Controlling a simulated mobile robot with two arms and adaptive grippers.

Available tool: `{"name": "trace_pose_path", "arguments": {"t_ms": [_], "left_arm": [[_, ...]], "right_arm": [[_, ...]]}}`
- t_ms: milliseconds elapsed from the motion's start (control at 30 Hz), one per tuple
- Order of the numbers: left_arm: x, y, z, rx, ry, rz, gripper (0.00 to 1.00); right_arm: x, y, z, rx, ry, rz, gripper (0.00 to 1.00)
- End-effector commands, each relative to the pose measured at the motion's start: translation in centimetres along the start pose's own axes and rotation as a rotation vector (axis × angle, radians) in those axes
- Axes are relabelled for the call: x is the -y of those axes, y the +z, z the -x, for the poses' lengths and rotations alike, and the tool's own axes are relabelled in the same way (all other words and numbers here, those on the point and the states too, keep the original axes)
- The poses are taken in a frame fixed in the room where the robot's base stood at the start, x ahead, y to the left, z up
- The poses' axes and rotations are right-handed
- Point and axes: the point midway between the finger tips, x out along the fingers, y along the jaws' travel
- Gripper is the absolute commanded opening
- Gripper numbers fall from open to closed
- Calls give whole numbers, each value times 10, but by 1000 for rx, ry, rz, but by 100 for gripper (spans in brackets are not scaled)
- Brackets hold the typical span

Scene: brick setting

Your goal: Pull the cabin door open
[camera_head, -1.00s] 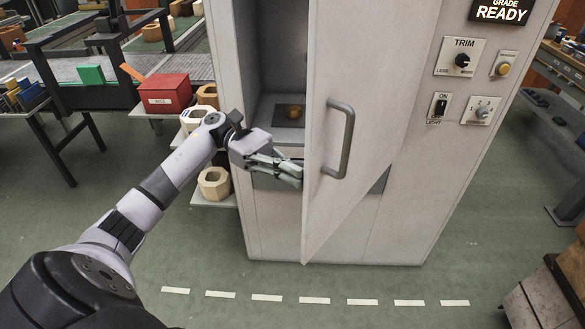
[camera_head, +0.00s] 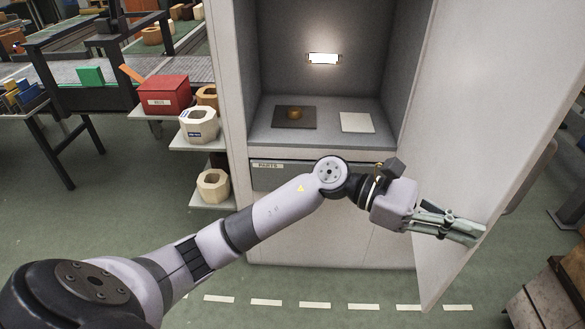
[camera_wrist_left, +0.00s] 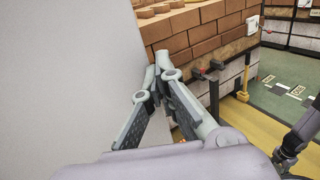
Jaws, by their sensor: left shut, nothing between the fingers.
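The cabin door (camera_head: 475,130) stands wide open to the right, its inner face towards the cabin. My left gripper (camera_head: 482,232) is shut and empty, its fingertips at the door's inner face near the free edge; I cannot tell whether they touch. In the left wrist view the pale door panel (camera_wrist_left: 50,70) fills the left side, close beside the closed fingers (camera_wrist_left: 152,78). The cabin interior (camera_head: 315,110) is exposed. The door's handle is hidden on its outer face.
Inside the cabin are a lit lamp (camera_head: 323,58), a dark plate with a round brown piece (camera_head: 295,113) and a white square (camera_head: 356,122). Side shelves at left hold a red box (camera_head: 165,94) and hollow blocks (camera_head: 213,185). A wooden crate (camera_head: 545,300) stands at lower right. Green floor lies in front.

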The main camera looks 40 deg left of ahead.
Motion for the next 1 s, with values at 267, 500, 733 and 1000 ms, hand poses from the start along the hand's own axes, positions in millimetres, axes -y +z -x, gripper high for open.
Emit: {"name": "trace_pose_path", "arguments": {"t_ms": [267,500,733,1000], "left_arm": [[-40,4,-100,1,129,1,0],[-69,2,-147,-1,231,1,0],[-83,0,-165,-1,273,3,0],[-86,-1,-168,-2,280,2,0]], "right_arm": [[1,-1,15,0,-2,0,40],[2,-2,26,0,-2,0,40],[2,-3,30,0,-3,0,40],[2,-3,30,0,-3,0,40]]}}
